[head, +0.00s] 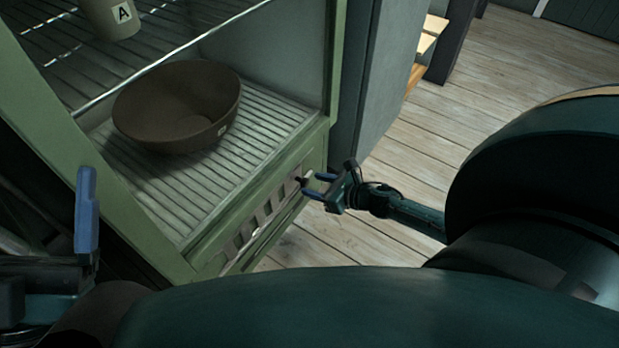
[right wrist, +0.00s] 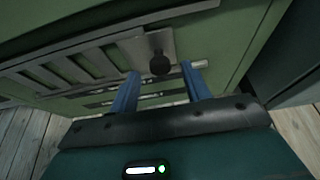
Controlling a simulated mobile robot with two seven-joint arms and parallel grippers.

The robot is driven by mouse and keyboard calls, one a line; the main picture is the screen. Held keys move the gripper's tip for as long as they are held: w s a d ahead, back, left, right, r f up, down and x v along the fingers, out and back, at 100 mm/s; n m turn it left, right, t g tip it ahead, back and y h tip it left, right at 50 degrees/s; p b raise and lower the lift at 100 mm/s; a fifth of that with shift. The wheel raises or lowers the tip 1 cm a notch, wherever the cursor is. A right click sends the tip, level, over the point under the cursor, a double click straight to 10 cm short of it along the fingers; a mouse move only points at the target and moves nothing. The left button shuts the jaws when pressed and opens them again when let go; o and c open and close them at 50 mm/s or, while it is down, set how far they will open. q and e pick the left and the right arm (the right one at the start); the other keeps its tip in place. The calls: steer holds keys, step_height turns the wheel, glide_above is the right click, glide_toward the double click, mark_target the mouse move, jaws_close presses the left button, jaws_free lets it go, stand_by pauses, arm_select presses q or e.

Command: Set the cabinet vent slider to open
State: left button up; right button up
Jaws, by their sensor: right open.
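The cabinet (head: 205,262) is green, with a slotted vent (head: 262,216) along its lower front. The vent's slider has a small dark knob (head: 300,182) near the right end; it shows in the right wrist view (right wrist: 159,63) on a pale metal plate (right wrist: 133,50). My right gripper (head: 311,186) is open in front of the knob. In the right wrist view its blue fingertips (right wrist: 160,71) lie either side of the knob; I cannot tell if they touch it. My left gripper (head: 86,215) shows one upright blue finger at the left edge, its other finger not clear.
A brown bowl (head: 178,106) stands on the cabinet's ribbed lower shelf (head: 265,120). A container marked A (head: 108,18) is on the wire shelf above. A grey panel (head: 383,70) stands right of the cabinet. Plank floor (head: 480,110) is open at the right.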

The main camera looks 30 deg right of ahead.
steer(key=shift+b+x, duration=0.3)
steer(key=shift+x, duration=1.1)
steer(key=shift+c, duration=0.2)
jaws_close()
